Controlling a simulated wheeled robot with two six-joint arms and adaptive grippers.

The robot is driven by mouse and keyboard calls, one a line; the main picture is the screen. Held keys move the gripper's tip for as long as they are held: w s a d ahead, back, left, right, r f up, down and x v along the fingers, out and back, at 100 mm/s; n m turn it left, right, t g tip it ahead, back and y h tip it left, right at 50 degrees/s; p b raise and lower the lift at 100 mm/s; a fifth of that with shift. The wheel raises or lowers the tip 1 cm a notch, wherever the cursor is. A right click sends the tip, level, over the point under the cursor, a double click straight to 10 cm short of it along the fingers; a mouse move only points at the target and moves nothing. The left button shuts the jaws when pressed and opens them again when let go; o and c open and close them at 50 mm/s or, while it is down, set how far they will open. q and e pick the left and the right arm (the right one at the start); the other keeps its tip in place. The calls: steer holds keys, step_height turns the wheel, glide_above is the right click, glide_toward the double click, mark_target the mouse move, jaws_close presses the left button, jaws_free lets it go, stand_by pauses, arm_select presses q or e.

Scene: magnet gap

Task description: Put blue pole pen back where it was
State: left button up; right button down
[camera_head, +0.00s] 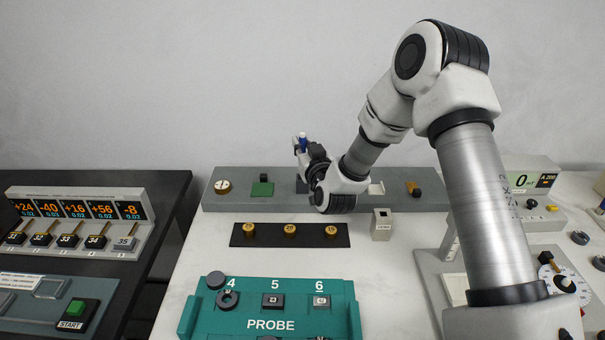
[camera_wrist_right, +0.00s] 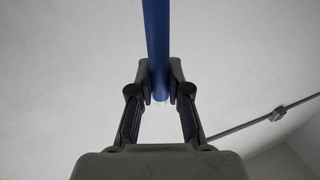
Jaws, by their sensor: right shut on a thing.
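The blue pole pen (camera_wrist_right: 157,40) is a blue rod in the right wrist view, held between the two fingers of my right gripper (camera_wrist_right: 159,92). In the head view a small blue bit of the pen (camera_head: 303,142) shows above the far grey rail. My right gripper (camera_head: 301,150) is there too, mostly hidden behind its own wrist, above a dark patch on the rail. I cannot tell whether the pen's lower end touches anything. My left gripper is not in view.
The long grey rail (camera_head: 240,203) carries a round dial (camera_head: 222,187), a green block (camera_head: 262,188) and a white holder (camera_head: 376,188). A black strip with brass discs (camera_head: 290,242), a small grey box (camera_head: 382,224) and a teal PROBE tray (camera_head: 210,320) stand nearer. White tabletop between them is clear.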

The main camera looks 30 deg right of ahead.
step_height(320, 180, down, 6)
steer(key=shift+r, duration=0.2)
steer(key=shift+f, duration=0.15)
steer(key=c, duration=1.1)
jaws_free()
steer(key=shift+c, duration=0.2)
steer(key=shift+s+r, duration=0.1)
steer(key=shift+r, duration=0.1)
steer(key=b+v, duration=0.1)
steer(key=v, duration=1.1)
